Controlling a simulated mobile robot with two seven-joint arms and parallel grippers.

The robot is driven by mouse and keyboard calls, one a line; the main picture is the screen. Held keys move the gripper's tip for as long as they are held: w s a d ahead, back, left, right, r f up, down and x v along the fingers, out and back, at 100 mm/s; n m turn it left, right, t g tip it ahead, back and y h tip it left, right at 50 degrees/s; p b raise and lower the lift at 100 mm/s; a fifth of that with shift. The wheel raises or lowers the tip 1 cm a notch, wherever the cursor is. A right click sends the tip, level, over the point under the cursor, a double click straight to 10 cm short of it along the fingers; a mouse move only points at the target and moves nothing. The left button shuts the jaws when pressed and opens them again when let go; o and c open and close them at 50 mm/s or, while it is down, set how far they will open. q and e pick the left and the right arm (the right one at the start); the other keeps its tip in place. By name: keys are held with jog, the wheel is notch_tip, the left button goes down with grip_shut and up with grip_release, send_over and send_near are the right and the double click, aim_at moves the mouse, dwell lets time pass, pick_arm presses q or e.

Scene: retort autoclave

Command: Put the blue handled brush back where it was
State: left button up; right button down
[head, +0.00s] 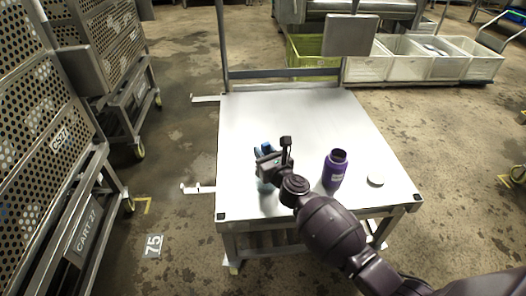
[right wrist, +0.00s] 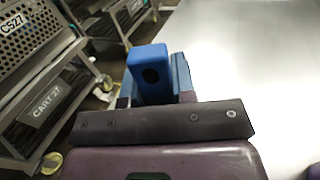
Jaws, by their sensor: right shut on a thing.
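My right gripper (head: 268,163) is over the left front part of the white table (head: 290,115). It is shut on the blue handled brush. The blue handle (right wrist: 149,65) stands up between the fingers in the right wrist view, with a dark hole near its end. In the head view only a small blue part of the brush (head: 266,146) shows past the gripper, and a pale blue part shows below it. The gripper hides most of the brush, and I cannot tell whether it touches the table. My left gripper is not in view.
A purple open-topped bottle (head: 335,169) and a white round lid (head: 376,181) are on the table, right of my gripper. Perforated carts (head: 62,135) stand left; bins (head: 408,60) stand behind.

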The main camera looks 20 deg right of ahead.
jog(key=c, duration=1)
grip_release()
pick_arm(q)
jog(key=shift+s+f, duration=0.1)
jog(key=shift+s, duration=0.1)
pick_arm(e)
jog(key=shift+o, duration=0.3)
jog(key=shift+r, duration=0.25)
pick_arm(q)
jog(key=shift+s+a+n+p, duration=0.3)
jog(key=shift+p, duration=0.8)
pick_arm(e)
jog(key=s+d, duration=0.1)
jog(key=s, duration=1.1)
jog(key=shift+d, duration=0.15)
jog(key=shift+f, duration=0.1)
